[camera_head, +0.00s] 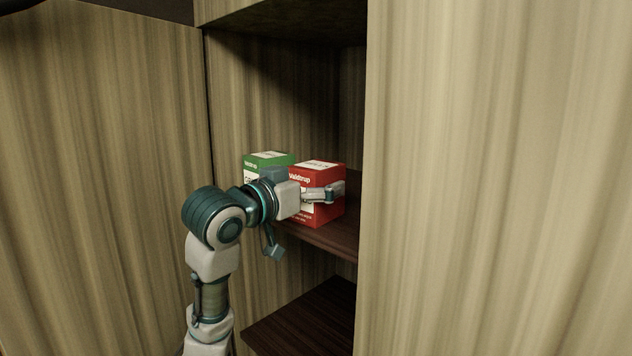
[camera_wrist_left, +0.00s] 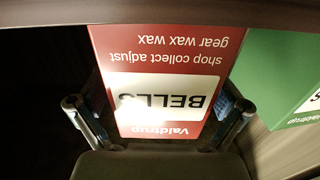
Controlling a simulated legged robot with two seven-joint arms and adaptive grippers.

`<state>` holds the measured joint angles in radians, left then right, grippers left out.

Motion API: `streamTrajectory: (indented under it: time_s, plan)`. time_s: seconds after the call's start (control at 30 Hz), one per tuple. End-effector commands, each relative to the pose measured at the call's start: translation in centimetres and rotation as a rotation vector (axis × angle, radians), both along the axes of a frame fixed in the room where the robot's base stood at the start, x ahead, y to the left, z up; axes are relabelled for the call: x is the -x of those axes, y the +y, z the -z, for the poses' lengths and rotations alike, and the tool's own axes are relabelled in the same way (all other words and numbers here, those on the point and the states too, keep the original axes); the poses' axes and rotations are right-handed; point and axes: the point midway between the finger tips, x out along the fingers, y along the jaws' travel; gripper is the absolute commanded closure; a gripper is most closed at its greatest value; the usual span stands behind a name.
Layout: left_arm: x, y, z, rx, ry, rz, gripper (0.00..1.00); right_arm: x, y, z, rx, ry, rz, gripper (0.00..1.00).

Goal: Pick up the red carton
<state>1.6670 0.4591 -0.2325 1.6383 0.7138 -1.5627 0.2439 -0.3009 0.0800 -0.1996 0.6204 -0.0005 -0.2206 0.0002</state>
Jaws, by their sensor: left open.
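The red carton (camera_head: 327,212) stands upright on a dark shelf in the cabinet, its front partly covered by my left gripper (camera_head: 318,194) in the head view. In the left wrist view the red carton (camera_wrist_left: 165,60) appears upside down, with a white label reading "BELLS". My left gripper (camera_wrist_left: 160,105) is open, with one finger on each side of the carton in that view. Whether the fingers touch it is not clear. My right gripper is not in view.
A green carton (camera_head: 268,158) stands close to the left of the red one; it also shows in the left wrist view (camera_wrist_left: 275,75). The dark shelf (camera_head: 335,236) has a lower shelf (camera_head: 305,325) beneath it. A wooden panel (camera_head: 490,180) borders the opening on the right.

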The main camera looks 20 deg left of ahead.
Motion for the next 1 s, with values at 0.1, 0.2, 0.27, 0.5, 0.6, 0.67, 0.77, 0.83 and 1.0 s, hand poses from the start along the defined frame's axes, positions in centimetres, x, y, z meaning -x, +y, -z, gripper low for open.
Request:
streamTrajectory:
  time_s: [0.1,0.2,0.27,0.5,0.6,0.67,0.77,0.83,1.0]
  plan:
    - [-0.99,-0.24,0.06,0.000,0.003,0.000,0.00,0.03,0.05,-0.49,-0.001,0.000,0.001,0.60]
    - [-1.01,-0.24,0.13,0.000,0.001,-0.001,0.00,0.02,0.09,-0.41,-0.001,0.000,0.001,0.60]
    - [-0.94,-0.23,0.13,0.000,0.001,-0.001,0.00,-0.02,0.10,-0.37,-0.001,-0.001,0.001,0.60]
    - [-0.86,-0.22,0.09,0.001,0.000,-0.001,0.45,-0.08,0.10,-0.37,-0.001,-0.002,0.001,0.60]
    - [-0.93,-0.22,0.11,0.001,0.001,-0.001,0.67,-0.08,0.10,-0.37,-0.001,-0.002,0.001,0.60]
    - [-0.94,-0.22,0.12,0.001,0.001,-0.001,0.68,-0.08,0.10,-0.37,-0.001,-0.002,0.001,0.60]
    - [-0.93,-0.22,0.08,0.001,0.000,0.000,0.68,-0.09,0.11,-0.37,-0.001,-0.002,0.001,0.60]
    - [-0.93,-0.22,0.09,0.001,0.000,0.000,0.68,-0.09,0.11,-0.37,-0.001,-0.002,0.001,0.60]
    - [-0.91,-0.23,-0.03,0.001,0.000,0.000,0.68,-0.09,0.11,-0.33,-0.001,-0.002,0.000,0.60]
